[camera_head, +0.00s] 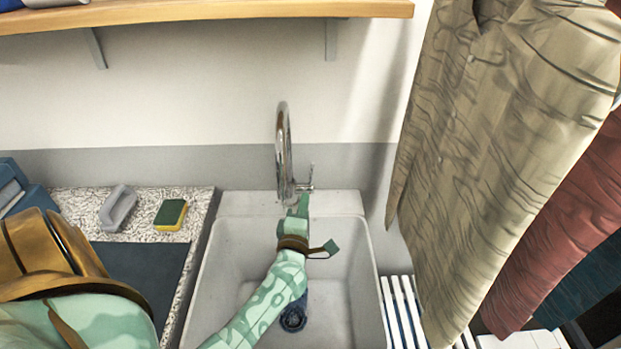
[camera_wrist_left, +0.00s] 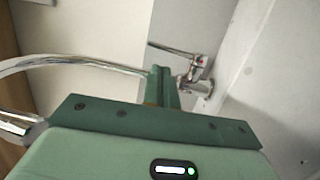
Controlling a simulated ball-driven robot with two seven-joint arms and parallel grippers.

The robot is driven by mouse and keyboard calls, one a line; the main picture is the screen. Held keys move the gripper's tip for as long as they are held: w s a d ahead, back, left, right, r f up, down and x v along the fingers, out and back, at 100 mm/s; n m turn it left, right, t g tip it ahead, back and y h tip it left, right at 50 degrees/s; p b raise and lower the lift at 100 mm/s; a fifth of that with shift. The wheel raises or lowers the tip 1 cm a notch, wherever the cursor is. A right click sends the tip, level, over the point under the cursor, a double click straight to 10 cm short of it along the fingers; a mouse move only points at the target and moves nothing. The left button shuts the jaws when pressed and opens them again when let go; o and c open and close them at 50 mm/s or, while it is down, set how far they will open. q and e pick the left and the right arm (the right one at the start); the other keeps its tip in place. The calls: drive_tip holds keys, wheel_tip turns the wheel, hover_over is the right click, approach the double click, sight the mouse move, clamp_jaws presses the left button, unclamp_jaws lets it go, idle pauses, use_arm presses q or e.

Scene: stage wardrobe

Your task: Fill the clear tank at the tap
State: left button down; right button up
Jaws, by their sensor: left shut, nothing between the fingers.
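The chrome tap (camera_head: 284,150) rises at the back of the grey sink (camera_head: 370,290), with its lever on its right side. In the left wrist view the tap's lever (camera_wrist_left: 172,48) and body with a red dot show just beyond the fingers, and the curved spout (camera_wrist_left: 75,64) is at the left. My left gripper (camera_head: 303,201) is shut and empty, close in front of the tap's base; it also shows in the left wrist view (camera_wrist_left: 161,74). I cannot tell whether it touches the tap. I cannot make out the clear tank. My right gripper is not in view.
A dark blue round thing (camera_head: 293,319) sits low in the sink, partly behind my left arm. A yellow-green sponge (camera_head: 171,214) and a grey-handled brush (camera_head: 118,208) lie on the speckled counter at the left. Hanging shirts (camera_head: 500,130) crowd the right; a wooden shelf (camera_head: 200,14) is above.

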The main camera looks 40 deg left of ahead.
sight(312, 171)
use_arm(q)
drive_tip(key=b+x, duration=0.1)
drive_tip(key=x, duration=0.7)
drive_tip(key=shift+w+a, duration=0.1)
drive_tip(key=shift+w, duration=0.1)
